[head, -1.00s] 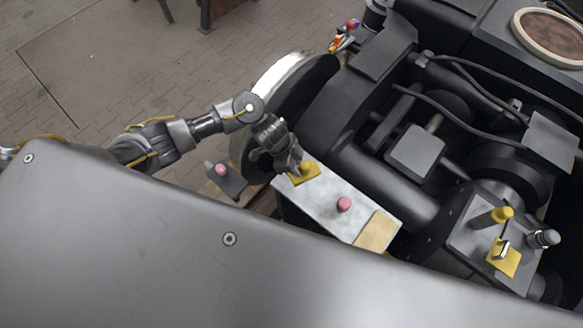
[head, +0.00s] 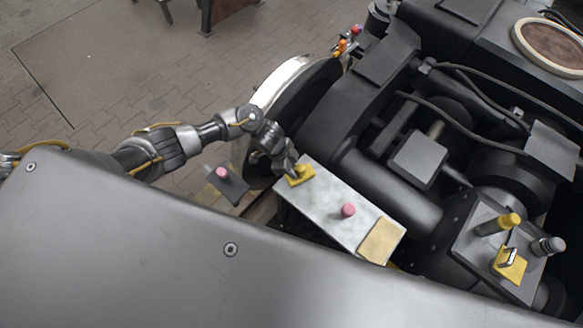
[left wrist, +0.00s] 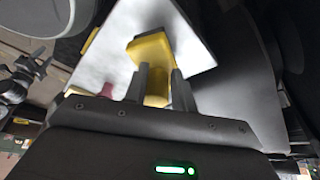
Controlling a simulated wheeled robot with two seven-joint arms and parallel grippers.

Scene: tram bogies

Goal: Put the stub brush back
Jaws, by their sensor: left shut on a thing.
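My left gripper (head: 291,168) is shut on a small yellow piece (head: 300,176), which I take to be the stub brush. It is over the far-left end of the pale metal plate (head: 325,200). In the left wrist view, the fingers (left wrist: 157,85) close around its yellow stem, and a wider yellow block (left wrist: 150,47) shows beyond, against the plate (left wrist: 185,30). I cannot tell whether the piece touches the plate. A tan square pad (head: 381,240) lies at the plate's near-right end. My right gripper is not in view.
A pink knob (head: 348,210) stands mid-plate. A dark block with another pink knob (head: 222,173) is left of the plate. The dark bogie frame (head: 385,205) and wheel (head: 292,82) lie close behind.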

